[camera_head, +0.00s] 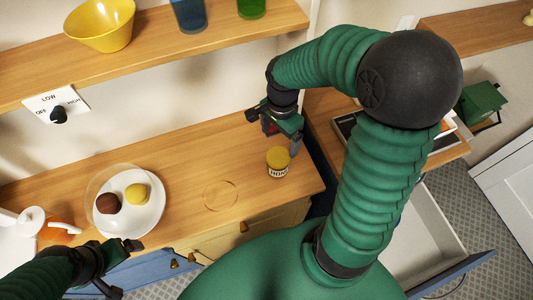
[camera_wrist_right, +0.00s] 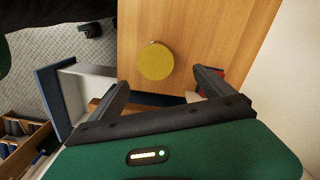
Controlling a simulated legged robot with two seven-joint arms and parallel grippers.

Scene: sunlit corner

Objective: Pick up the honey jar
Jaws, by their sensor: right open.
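The honey jar (camera_head: 277,170) stands upright on the wooden counter near its right end, with a yellow lid and a pale label. In the right wrist view its round yellow lid (camera_wrist_right: 156,61) shows from above, just beyond the fingertips. My right gripper (camera_head: 276,133) is open and empty, on the wall side of the jar; its fingers (camera_wrist_right: 160,80) are spread wide, with the lid ahead of the gap between them. I see no contact with the jar. My left gripper (camera_head: 126,268) is at the lower left, far from the jar, with its fingers apart and nothing between them.
A white plate (camera_head: 150,218) with a brown and a yellow ball is on the counter's left. A white teapot (camera_head: 33,220) stands further left. A shelf (camera_head: 180,52) with a yellow bowl (camera_head: 100,24) runs above. An open drawer (camera_head: 425,225) is at right. The counter around the jar is mostly clear.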

